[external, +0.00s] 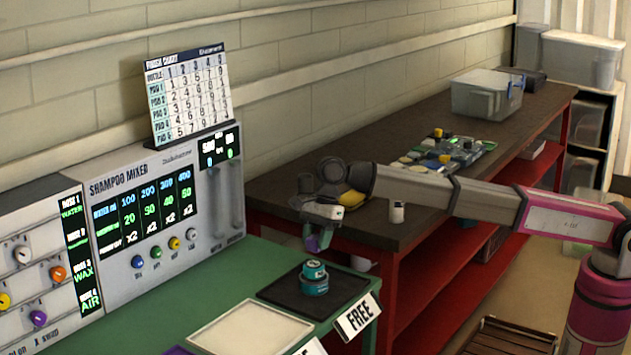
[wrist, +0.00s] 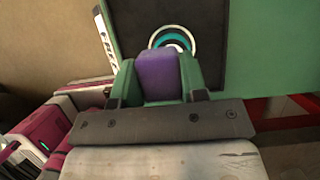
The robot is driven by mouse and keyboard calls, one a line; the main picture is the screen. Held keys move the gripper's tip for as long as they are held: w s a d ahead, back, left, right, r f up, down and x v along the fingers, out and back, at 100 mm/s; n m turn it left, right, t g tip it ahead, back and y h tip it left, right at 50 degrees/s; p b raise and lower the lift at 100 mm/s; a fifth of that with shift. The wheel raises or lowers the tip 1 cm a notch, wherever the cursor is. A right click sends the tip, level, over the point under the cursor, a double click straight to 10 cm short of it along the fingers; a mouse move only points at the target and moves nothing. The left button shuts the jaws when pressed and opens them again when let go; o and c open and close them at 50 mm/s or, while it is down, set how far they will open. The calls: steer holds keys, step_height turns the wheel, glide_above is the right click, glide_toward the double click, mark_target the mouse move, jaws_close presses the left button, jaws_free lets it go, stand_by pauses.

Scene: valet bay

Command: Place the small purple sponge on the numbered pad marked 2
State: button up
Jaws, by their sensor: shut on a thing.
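In the wrist view the sponge (wrist: 158,76) sits between the two green fingers (wrist: 158,80). No pad with a readable 2 shows. A white pad (external: 250,331) lies on the bench at the front, its label cut off by the frame's edge. A black pad (external: 330,301) behind it bears a FREE sign (external: 357,316).
Teal round tins (external: 314,278) stand stacked on the black pad, below and near my gripper. The shampoo mixer panel (external: 150,215) rises along the bench's left side. A red-framed workbench (external: 400,225) with a yellow item and bottles stands behind my gripper.

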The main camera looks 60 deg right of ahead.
mark_target(314, 264)
steer(key=shift+w+d+f, duration=0.2)
steer(key=shift+w+f, duration=0.15)
steer(key=shift+w, duration=0.2)
steer(key=shift+f, duration=1.95)
steer(key=shift+f, duration=0.2)
steer(key=o, duration=0.9)
steer(key=shift+r, duration=0.15)
steer(key=v, duration=1.2)
